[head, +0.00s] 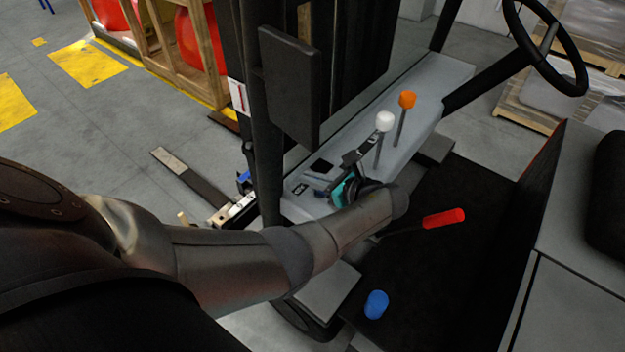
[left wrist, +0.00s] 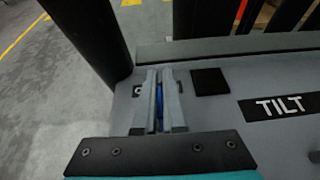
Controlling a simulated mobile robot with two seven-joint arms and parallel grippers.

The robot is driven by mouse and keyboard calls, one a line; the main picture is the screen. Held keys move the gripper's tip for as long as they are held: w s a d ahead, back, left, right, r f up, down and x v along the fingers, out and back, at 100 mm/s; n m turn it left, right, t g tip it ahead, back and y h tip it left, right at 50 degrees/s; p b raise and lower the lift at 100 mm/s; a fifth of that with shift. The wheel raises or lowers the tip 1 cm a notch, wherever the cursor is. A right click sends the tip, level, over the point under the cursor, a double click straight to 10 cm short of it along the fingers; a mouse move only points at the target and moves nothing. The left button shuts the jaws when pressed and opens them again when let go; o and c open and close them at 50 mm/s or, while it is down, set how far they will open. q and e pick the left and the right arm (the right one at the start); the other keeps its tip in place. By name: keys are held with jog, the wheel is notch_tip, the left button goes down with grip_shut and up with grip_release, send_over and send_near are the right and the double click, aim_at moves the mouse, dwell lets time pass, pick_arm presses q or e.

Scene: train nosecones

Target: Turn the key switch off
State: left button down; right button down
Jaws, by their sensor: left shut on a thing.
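The left gripper (left wrist: 158,100) is shut on a narrow blue piece, taken as the key (left wrist: 159,106), which stands between its two grey fingers over the console top. The gripper body hides the lower part of the key, so how far it is turned cannot be told. In the head view my left gripper (head: 322,190) reaches down to the near end of the grey console (head: 425,88); the key is hidden there. A black square (left wrist: 210,81) and a TILT label (left wrist: 280,106) lie to the right of the fingers. My right gripper is not in view.
White (head: 385,121) and orange (head: 407,98) knobbed levers rise behind my gripper. A red handle (head: 444,218) and a blue knob (head: 376,304) are to the right and below. The black mast (head: 265,130) stands close on the left. A steering wheel (head: 548,45) is upper right.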

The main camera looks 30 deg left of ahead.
pick_arm(q)
jog(key=shift+g, duration=0.3)
jog(key=c, duration=1)
grip_release()
jog(key=shift+a, duration=0.1)
